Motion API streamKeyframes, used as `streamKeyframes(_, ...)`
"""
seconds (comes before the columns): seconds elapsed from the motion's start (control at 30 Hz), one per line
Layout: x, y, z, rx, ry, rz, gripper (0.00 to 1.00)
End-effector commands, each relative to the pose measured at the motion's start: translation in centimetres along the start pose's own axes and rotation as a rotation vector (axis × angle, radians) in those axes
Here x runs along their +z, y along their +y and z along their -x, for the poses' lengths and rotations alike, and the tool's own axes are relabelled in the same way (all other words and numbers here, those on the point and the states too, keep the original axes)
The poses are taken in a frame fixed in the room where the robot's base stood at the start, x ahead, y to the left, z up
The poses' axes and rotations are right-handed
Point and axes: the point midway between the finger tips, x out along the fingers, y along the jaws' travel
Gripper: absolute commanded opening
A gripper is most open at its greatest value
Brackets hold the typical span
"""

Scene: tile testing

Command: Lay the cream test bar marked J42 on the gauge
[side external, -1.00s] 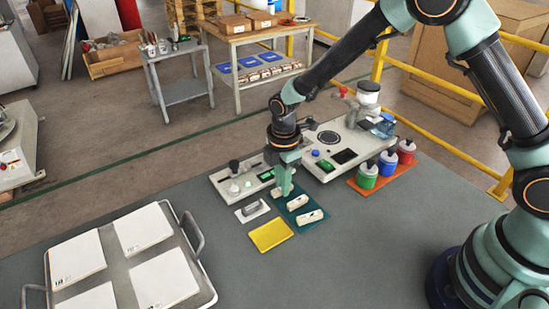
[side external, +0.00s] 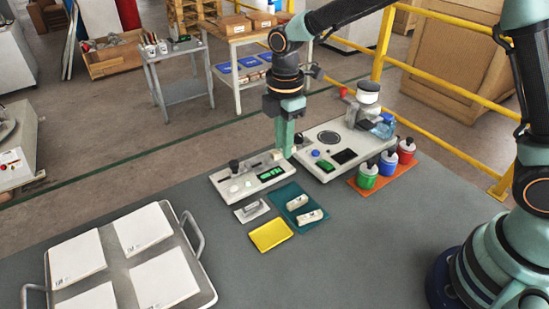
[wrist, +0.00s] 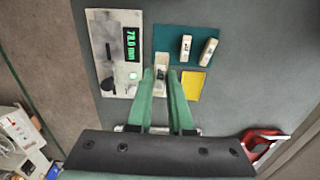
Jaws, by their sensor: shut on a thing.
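My gripper (side external: 285,150) points down with its green fingers shut on a cream bar (side external: 277,154). It is raised over the back right end of the gauge. In the wrist view a pale bar with a dark mark (wrist: 161,74) shows between the fingertips; I cannot read its marking. The gauge (side external: 228,184) is a pale flat unit with a dark knob and a green lit display; in the wrist view the gauge (wrist: 98,75) lies left of the fingers, its display seeming to read 78.0 mm. Two other cream bars (side external: 297,202) (side external: 310,216) lie on the teal mat (side external: 283,191).
A white card (side external: 240,217) with a grey block and a yellow pad (side external: 270,235) lie in front. A metal tray of white tiles (side external: 205,285) is at front left.

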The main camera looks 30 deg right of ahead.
Motion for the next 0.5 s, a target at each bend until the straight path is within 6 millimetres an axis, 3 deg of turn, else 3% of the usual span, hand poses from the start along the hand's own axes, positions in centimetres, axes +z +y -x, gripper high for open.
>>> streamKeyframes(0.03,-0.1,0.2,1.5,0.007,0.002,0.0,0.0)
streamKeyframes(0.2,0.0,0.1,5.1,0.005,0.002,0.0,0.0)
streamKeyframes(0.4,0.0,0.1,7.4,0.002,0.001,0.0,0.0)
streamKeyframes(0.5,0.0,0.6,7.5,0.0,0.0,0.001,0.0)
